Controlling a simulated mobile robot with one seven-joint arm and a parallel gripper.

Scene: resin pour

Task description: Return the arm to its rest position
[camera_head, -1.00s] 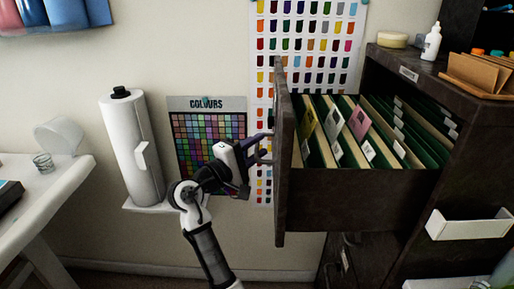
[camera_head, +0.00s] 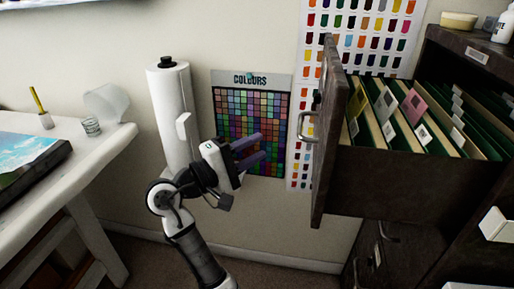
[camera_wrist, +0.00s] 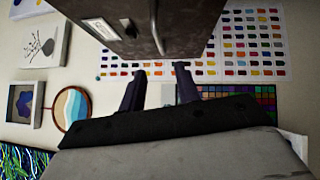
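My gripper (camera_head: 256,153) is at the middle of the head view, in front of the colour chart on the wall. Its two dark fingers are apart with nothing between them, and they point right toward the open drawer. In the wrist view my gripper (camera_wrist: 157,82) also shows its fingers spread and empty. The drawer's handle (camera_head: 306,125) is a short distance right of the fingertips, apart from them. The handle also shows in the wrist view (camera_wrist: 155,28), beyond the fingers.
The dark cabinet's drawer (camera_head: 335,140) stands pulled out, full of green and tan folders (camera_head: 415,120). A white table (camera_head: 90,150) is at the left, with a painting (camera_head: 30,160) on it. A white roll (camera_head: 172,115) stands by the wall behind my arm.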

